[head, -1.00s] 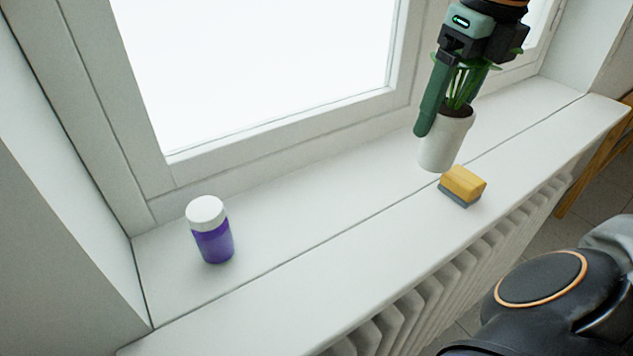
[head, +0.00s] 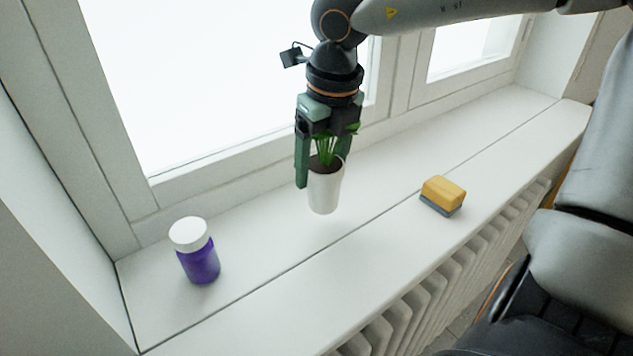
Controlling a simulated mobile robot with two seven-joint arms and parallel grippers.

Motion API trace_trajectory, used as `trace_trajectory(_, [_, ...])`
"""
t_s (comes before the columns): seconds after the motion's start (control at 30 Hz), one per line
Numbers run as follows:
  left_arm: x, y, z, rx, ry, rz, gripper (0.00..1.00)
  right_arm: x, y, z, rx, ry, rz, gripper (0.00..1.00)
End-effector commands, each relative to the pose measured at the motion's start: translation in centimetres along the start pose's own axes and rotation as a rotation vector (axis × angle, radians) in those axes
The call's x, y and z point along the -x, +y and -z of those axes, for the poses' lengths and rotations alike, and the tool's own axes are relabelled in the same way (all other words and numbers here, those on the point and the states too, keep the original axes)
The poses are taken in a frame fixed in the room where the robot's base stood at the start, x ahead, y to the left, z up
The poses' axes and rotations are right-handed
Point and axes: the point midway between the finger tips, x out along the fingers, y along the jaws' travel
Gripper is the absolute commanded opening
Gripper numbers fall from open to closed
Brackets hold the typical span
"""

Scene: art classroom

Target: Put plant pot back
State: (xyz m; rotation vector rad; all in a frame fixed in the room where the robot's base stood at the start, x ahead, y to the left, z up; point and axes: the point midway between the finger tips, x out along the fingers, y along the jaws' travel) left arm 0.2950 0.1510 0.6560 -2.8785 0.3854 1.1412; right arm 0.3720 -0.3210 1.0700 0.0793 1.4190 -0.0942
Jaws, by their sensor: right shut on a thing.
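A white plant pot (head: 325,194) with dark soil and a green plant is in the middle of the head view, over the window sill (head: 262,237). My right gripper (head: 322,172) comes down from above, its green fingers on either side of the pot's rim, and is shut on the pot. The pot is close to upright and appears slightly above the sill. The gripper partly hides the leaves. My left gripper is not in view.
A purple bottle with a white lid (head: 196,251) stands on the sill at left. A yellow and grey sponge block (head: 442,195) lies near the front edge at right. The window frame rises behind, and a radiator (head: 428,290) is below. The sill between bottle and pot is clear.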

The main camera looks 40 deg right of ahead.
Motion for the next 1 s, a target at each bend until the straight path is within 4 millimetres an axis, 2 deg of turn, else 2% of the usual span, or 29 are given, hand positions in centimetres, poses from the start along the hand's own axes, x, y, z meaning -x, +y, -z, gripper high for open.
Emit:
trace_trajectory(0.17, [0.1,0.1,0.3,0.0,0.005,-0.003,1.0,-1.0,0.5,-0.5,0.001,0.001,0.001,0.0])
trace_trajectory(0.3, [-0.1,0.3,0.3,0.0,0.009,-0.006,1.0,-3.1,0.6,-0.2,0.001,0.001,-0.001,0.0])
trace_trajectory(0.4, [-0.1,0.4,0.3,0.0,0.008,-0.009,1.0,-3.9,0.6,-0.1,0.003,-0.001,-0.002,0.0])
trace_trajectory(0.77, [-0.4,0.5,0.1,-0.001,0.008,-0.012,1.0,-4.4,0.6,0.0,0.001,-0.003,-0.002,0.0])
trace_trajectory(0.8, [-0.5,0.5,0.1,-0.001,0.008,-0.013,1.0,-4.4,0.6,0.0,0.001,-0.001,-0.002,0.77])
trace_trajectory(1.0, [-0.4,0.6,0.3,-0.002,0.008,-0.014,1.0,-4.3,0.6,0.0,0.001,0.0,-0.002,1.0])
